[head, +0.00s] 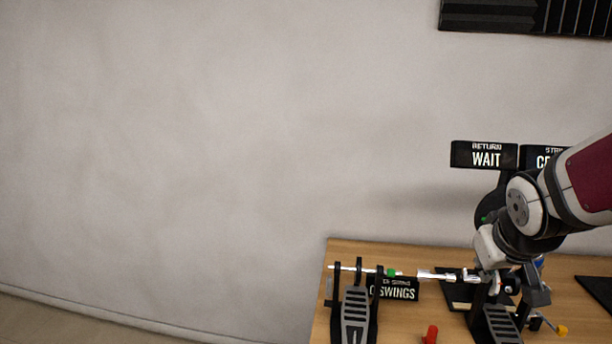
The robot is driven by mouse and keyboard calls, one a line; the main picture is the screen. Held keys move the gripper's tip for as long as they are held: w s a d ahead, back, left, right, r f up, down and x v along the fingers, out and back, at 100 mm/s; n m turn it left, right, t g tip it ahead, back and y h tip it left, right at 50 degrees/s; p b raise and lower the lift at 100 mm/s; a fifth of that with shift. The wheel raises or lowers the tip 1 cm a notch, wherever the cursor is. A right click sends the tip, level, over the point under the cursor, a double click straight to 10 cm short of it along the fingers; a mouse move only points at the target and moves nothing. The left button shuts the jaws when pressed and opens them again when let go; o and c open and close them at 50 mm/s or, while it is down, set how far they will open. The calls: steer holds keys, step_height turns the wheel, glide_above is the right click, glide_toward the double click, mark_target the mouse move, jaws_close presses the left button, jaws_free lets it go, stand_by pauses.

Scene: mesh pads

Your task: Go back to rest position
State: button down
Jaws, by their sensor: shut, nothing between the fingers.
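My gripper (536,296) is at the end of my white and dark red arm, at the lower right of the head view. It is shut and holds nothing that I can see. It is close to the right pedal (499,322) and partly hides the hardware behind it. I cannot tell whether it touches that hardware. A left pedal (355,318) with a ribbed grey plate stands near the table's left side. A silver shaft (436,275) runs between the two pedals, with a green piece (391,272) on it.
The wooden table (400,253) fills the lower right. A black "WAIT" sign (485,155) stands behind it, with another partly hidden by my arm. A "SWINGS" plate (398,291), a red knob (431,334) and a yellow knob (562,330) are there. Floor on the left is clear.

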steer(key=s+a+r+n+g+y, duration=0.1)
steer(key=s+a+r+y, duration=0.2)
steer(key=s+a, duration=1.1)
steer(key=shift+s+a+r+b, duration=0.15)
steer(key=shift+a+r+b, duration=0.2)
steer(key=shift+a+r, duration=0.4)
steer(key=shift+d+r, duration=0.15)
